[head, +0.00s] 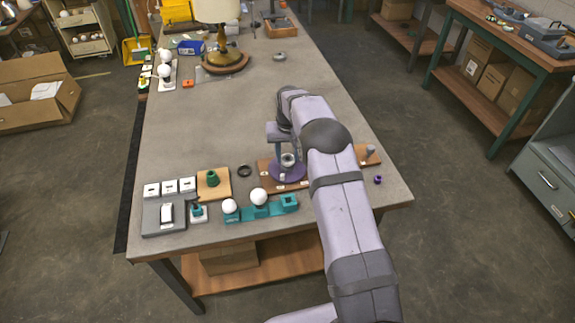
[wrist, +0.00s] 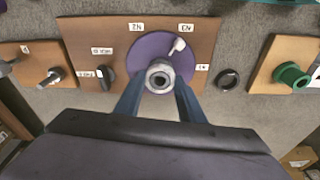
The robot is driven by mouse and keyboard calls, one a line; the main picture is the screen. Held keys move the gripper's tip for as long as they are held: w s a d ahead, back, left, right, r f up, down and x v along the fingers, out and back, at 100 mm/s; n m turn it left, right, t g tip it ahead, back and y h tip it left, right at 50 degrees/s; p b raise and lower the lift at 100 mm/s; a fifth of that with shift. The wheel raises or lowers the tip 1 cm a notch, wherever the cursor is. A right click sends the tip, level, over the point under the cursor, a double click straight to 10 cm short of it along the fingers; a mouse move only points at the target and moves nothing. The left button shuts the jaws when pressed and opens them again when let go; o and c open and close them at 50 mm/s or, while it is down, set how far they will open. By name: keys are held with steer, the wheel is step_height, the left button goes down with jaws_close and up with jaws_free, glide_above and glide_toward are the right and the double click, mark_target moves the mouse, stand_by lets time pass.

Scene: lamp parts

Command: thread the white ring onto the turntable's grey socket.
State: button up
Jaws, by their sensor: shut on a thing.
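The purple turntable (wrist: 147,47) is a disc on a brown board; it also shows in the head view (head: 287,174). A small white lever-like piece (wrist: 178,46) shows on the disc. My gripper (wrist: 160,86) is over the near part of the disc, its two blue fingers shut on the white ring (wrist: 160,65). The ring looks pale grey-white, and its opening faces the wrist camera. The grey socket (wrist: 159,80) shows dark within the ring's opening. I cannot tell whether the ring is around the socket or just above it. In the head view the ring (head: 288,158) shows between the fingers.
A dark ring (wrist: 228,79) lies to the right of the turntable board (wrist: 90,35). Beyond it is a board with a green socket (wrist: 291,75). A board with a grey peg (wrist: 50,78) is at left. A teal holder (head: 240,215) with white balls stands at the table's front.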

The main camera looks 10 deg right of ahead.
steer(key=shift+f+b, duration=0.35)
steer(key=shift+f, duration=0.25)
stand_by(1.1)
steer(key=o, duration=0.5)
steer(key=shift+c, duration=0.2)
steer(key=c, duration=0.6)
steer(key=shift+s+f, duration=0.15)
steer(key=shift+f, duration=0.05)
